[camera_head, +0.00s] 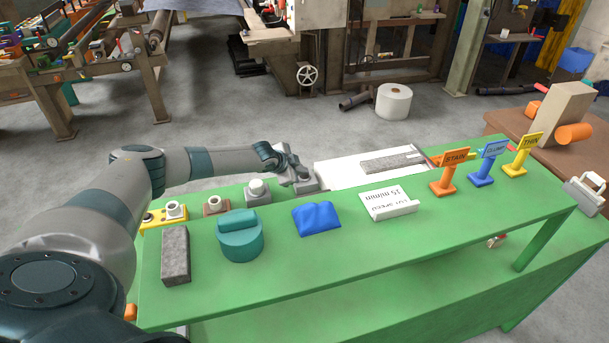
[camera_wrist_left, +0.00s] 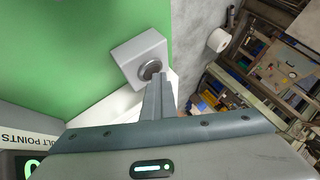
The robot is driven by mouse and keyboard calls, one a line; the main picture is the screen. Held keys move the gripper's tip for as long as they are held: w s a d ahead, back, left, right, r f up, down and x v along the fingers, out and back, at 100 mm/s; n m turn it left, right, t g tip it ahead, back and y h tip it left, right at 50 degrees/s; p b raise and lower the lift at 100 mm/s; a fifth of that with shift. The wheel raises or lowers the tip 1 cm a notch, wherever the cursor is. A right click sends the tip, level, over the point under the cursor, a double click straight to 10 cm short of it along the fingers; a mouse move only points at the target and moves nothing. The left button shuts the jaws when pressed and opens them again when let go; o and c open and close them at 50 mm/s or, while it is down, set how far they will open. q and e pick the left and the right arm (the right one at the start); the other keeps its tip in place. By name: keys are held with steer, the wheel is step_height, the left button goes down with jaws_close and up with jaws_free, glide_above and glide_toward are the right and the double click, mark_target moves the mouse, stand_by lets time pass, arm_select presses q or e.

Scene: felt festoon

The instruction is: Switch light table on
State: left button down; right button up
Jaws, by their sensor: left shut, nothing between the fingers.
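The light table (camera_head: 335,177) is a white panel at the back edge of the green bench, with a grey felt strip (camera_head: 392,161) lying on it. A grey box (camera_head: 306,186) stands at its left end. In the left wrist view the box (camera_wrist_left: 131,52) carries a round dark button (camera_wrist_left: 150,69). My left gripper (camera_head: 301,176) is shut and empty over this box. In the left wrist view its fingertips (camera_wrist_left: 157,80) are at the button's edge; I cannot tell whether they touch it. My right gripper is not in view.
On the green bench (camera_head: 290,262) stand a grey box with a white knob (camera_head: 257,191), a teal round container (camera_head: 240,238), a grey block (camera_head: 175,255), a blue cloth-like piece (camera_head: 316,218), a white card (camera_head: 389,203) and small signs (camera_head: 452,170). The bench's front right is clear.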

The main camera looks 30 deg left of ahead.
mark_target(302, 177)
arm_select(q)
steer(key=shift+r+p, duration=0.3)
stand_by(0.5)
steer(key=shift+r+p, duration=2.2)
steer(key=shift+r, duration=0.75)
